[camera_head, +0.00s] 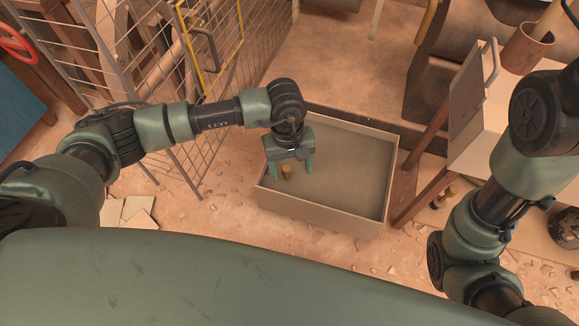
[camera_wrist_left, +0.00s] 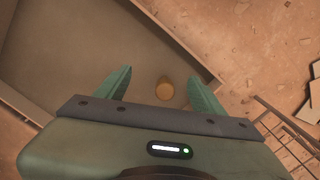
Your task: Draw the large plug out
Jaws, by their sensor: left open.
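A brown round plug (camera_head: 287,172) stands near the near-left corner of a grey-brown rectangular tub (camera_head: 318,212). In the left wrist view the plug (camera_wrist_left: 165,88) shows as an orange-brown disc between the fingers, closer to the right one. My left gripper (camera_head: 288,170) is open above the tub's near-left part, its fingers pointing down on either side of the plug. The left wrist view shows the gripper (camera_wrist_left: 158,85) with a gap on both sides of the plug. How deep the plug sits is hidden. My right gripper is out of view.
A wire mesh fence (camera_head: 180,140) with a yellow-framed gate stands left of the tub. On the right are a wooden bench, a brown cylindrical pot (camera_head: 528,48) and a dark round vessel (camera_head: 566,226). Broken tiles (camera_head: 128,212) lie on the floor.

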